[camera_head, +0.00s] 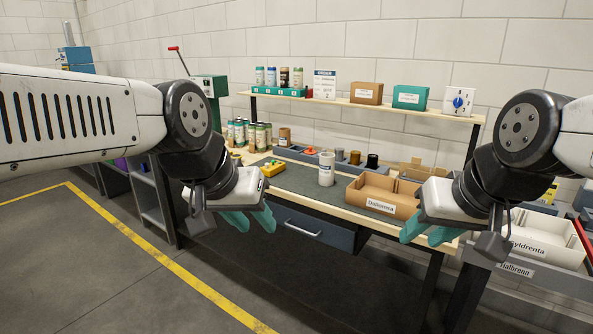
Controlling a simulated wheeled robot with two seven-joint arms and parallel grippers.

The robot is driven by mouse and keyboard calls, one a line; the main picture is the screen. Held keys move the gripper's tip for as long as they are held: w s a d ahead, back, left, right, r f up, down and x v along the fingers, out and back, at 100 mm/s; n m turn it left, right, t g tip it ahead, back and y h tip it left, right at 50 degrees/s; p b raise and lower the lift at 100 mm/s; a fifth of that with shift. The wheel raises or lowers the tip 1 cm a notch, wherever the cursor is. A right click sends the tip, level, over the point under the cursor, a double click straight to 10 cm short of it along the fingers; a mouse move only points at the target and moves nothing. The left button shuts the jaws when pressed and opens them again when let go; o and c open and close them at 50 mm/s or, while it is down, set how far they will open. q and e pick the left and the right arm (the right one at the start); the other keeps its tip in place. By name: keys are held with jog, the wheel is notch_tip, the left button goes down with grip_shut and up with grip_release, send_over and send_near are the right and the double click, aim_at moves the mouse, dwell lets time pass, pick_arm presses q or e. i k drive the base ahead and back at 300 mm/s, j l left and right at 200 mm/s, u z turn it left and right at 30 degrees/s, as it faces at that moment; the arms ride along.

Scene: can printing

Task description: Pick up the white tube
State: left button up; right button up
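The white tube (326,170) stands upright on the dark mat of the workbench, left of an open cardboard box. It has faint print on its side. My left gripper (252,219) is in front of the bench's left part, with its two teal fingers apart and nothing between them. It is to the left of the tube and nearer to me. My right gripper (426,232) is in front of the cardboard box, right of the tube. Its teal fingers are apart and empty. Neither gripper touches the tube.
The open cardboard box (374,202) stands right of the tube. A yellow and green device (272,168) lies to its left. Several printed cans (250,135) stand at the bench's back left. A shelf (351,102) runs above. A grey bin (301,154) with coloured caps is behind.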

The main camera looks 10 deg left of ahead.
aim_at(327, 159)
jog(key=i+j+u, duration=0.15)
jog(key=i, duration=0.7)
jog(key=i+j+u, duration=0.1)
jog(key=i, duration=0.75)
jog(key=j, duration=0.1)
